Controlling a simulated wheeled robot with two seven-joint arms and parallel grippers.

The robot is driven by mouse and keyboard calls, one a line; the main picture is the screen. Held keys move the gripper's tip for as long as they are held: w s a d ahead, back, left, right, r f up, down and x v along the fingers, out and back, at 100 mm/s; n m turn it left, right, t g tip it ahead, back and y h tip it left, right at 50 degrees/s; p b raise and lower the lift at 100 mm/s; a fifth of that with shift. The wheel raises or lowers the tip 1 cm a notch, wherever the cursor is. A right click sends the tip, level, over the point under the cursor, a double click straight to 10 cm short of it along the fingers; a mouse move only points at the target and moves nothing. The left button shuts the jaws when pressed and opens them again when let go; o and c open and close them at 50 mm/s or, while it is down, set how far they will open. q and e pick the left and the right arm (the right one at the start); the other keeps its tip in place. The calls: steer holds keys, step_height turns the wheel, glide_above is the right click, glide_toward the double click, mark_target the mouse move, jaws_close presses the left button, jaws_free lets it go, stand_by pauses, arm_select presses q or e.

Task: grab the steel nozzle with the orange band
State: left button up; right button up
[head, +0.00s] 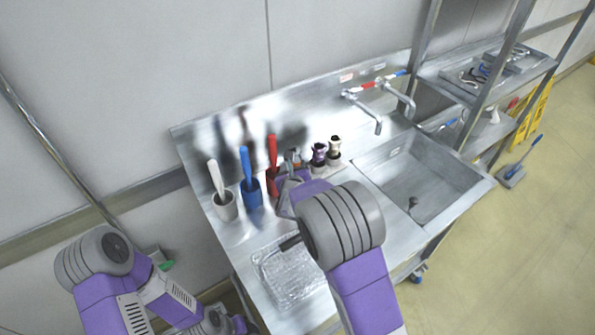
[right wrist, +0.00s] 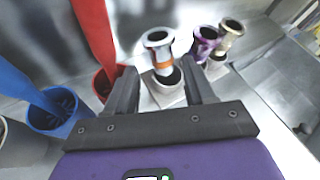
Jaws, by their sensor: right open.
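The steel nozzle with the orange band (right wrist: 158,48) stands upright in a pale square holder (right wrist: 166,93) in the right wrist view. My right gripper (right wrist: 158,66) is open, with one finger on each side of the nozzle's line in that picture; I cannot tell whether either finger touches it. In the head view my right gripper (head: 287,184) is over the counter left of the sink, and it and the arm largely hide the target nozzle there. My left arm is at the lower left of the head view, and its fingers do not show.
A purple nozzle (right wrist: 205,42) and a tan-banded nozzle (right wrist: 230,33) stand close on the right. A red-handled tool (head: 272,160), a blue one (head: 246,165) and a white one (head: 216,178) stand left. The sink basin (head: 425,185) is right; a clear tray (head: 290,277) lies in front.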

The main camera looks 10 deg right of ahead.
mark_target(296, 161)
steer(key=shift+s+f+b+x, duration=0.1)
steer(key=shift+f+b+x, duration=0.15)
steer(key=shift+x, duration=1.15)
steer(key=shift+s+f+b+x, duration=0.15)
steer(key=shift+f+x, duration=0.15)
steer(key=shift+x, duration=1.1)
steer(key=shift+s+f+b+x, duration=0.1)
steer(key=shift+f+b+x, duration=0.15)
steer(key=shift+x, duration=1.15)
steer(key=shift+d, duration=0.1)
steer(key=shift+c, duration=0.3)
steer(key=c, duration=0.9)
